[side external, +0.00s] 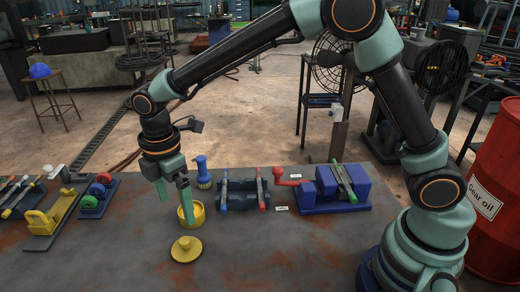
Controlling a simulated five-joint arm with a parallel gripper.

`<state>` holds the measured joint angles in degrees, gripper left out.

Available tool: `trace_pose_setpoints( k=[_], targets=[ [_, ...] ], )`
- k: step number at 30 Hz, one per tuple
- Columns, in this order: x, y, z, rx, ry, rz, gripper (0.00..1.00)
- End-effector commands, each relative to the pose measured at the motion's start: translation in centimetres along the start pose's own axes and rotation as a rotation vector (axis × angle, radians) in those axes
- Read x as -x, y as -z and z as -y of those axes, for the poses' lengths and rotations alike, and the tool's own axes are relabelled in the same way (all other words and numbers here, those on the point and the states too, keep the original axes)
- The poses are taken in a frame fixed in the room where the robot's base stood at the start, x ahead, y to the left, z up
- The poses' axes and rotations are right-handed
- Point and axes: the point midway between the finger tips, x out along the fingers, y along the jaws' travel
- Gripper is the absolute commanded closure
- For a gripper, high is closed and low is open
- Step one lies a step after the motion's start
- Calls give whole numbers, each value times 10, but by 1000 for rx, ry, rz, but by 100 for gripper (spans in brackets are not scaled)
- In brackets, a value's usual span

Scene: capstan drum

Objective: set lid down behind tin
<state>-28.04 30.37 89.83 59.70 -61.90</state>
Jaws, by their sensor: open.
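The yellow lid (186,249), a round disc with a raised knob, lies flat on the dark table, on the camera's side of the tin. The yellow tin (199,214) stands upright just beyond it with its top uncovered. A small gap shows between lid and tin. My gripper (174,205) points down at the tin, its green fingers apart and nothing visible between them. One finger covers part of the tin; whether it touches the tin or reaches inside cannot be told.
A blue brush-like item (203,172) stands behind the tin. A dark blue rack with tools (240,194) and a blue block with a red crank (335,187) stand to the right. Yellow and blue fixtures (55,213) are at left.

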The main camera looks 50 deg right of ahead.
Motion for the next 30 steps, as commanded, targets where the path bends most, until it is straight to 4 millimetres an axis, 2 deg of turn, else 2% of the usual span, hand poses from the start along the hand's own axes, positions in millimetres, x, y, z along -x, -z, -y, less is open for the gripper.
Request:
trace_pose_setpoints(
  k=[4,8,12,18,24,30],
  targets=[
    [20,-16,0,-87,-27,-15,0],
    [51,-48,5,-272,-80,-48,0],
    [83,-89,20,-521,-143,-94,0],
    [113,-141,51,-867,-229,-173,0],
    [126,-185,88,-1203,-311,-269,0],
    [124,-211,115,-1445,-367,-351,0]
  ],
)
